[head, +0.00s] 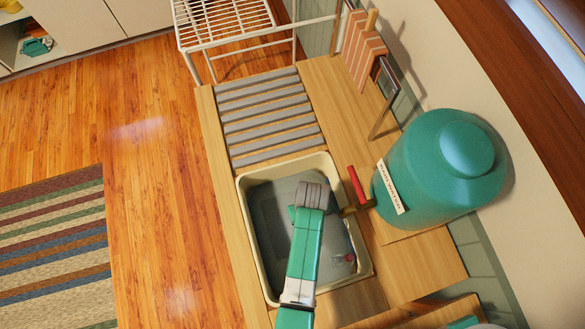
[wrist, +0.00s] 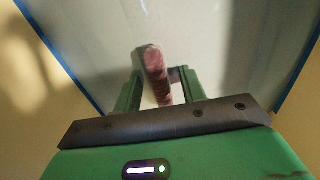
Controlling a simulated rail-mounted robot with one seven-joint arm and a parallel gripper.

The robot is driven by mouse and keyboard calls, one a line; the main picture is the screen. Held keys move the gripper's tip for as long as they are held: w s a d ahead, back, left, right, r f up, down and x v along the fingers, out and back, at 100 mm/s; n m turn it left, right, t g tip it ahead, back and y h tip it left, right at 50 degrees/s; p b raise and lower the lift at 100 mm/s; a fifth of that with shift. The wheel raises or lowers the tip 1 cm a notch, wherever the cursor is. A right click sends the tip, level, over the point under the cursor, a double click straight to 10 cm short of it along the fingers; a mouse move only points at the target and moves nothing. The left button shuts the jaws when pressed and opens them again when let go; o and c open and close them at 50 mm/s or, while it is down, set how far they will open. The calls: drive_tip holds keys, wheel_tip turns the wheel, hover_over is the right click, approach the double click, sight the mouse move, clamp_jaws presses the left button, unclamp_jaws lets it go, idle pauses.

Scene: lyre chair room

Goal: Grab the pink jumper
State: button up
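In the wrist view a narrow pink-brown piece, apparently the pink jumper (wrist: 154,62), stands out between the two green fingers of my gripper (wrist: 158,74). The fingers are apart, with a gap visible at the right of the pink piece, so they do not look closed on it. In the head view my green arm reaches down over the sink basin (head: 366,265), and my fingertips are hidden. A small pink spot (head: 347,258) shows at the right side of the basin floor; I cannot tell whether it is the same thing.
Cream basin walls surround my gripper. A red-handled tap (head: 356,187) and a large teal container (head: 440,180) stand at the right. A slatted drainboard (head: 265,115) lies beyond the basin. The wooden floor (head: 150,180) at the left is open.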

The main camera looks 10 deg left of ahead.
clamp_jaws()
drive_tip(key=shift+r, duration=0.15)
wheel_tip(320, 180, up, 18)
drive_tip(key=p, duration=0.3)
drive_tip(key=shift+p, duration=0.35)
